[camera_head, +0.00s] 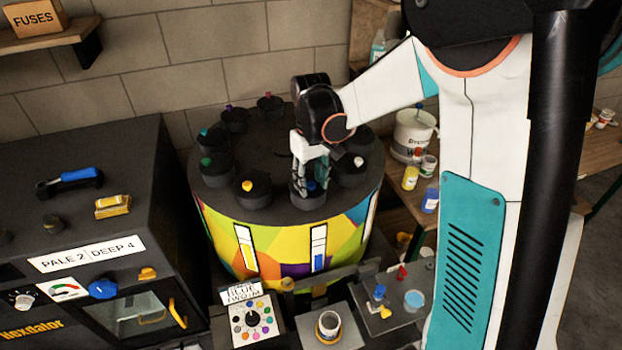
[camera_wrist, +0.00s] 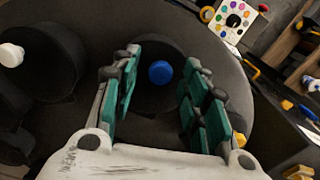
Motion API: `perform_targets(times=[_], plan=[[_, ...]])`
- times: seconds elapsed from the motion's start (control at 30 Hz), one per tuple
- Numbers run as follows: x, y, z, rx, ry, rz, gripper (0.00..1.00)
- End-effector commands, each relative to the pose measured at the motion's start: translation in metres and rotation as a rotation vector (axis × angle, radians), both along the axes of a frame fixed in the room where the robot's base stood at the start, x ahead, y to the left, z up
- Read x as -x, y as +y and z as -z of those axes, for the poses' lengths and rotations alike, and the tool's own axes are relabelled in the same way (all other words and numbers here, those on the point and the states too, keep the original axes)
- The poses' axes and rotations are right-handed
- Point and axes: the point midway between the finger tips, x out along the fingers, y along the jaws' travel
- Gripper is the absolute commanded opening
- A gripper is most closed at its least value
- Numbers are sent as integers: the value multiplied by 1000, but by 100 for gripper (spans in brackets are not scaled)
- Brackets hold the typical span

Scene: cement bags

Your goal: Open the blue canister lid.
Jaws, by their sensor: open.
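The blue canister is a black canister (camera_head: 308,190) at the front of the round machine's top. In the wrist view its dark lid (camera_wrist: 160,92) carries a round blue knob (camera_wrist: 160,72). My gripper (camera_head: 311,180) is over this canister, fingers pointing down. In the wrist view my gripper (camera_wrist: 155,95) is open, with one green-padded finger on each side of the blue knob and clear gaps between. The knob is hidden behind my fingers in the head view. I cannot tell how far down the fingertips reach beside the lid.
Similar canisters ring the top, including yellow-knobbed (camera_head: 251,192) and white-knobbed (camera_head: 349,170) ones close on either side. A dark machine (camera_head: 110,210) stands at left. A control panel with coloured dots (camera_head: 254,318) is in front. A wooden table with a white bucket (camera_head: 414,132) is at right.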

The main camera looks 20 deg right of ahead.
Motion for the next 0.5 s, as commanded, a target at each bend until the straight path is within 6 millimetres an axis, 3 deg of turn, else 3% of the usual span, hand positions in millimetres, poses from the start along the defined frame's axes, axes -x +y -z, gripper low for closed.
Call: perform_targets(times=[0.1,0.3,0.5], plan=[[0,0,0,0,0,0,41],[0,0,0,0,0,0,0],[0,0,0,0,0,0,0]])
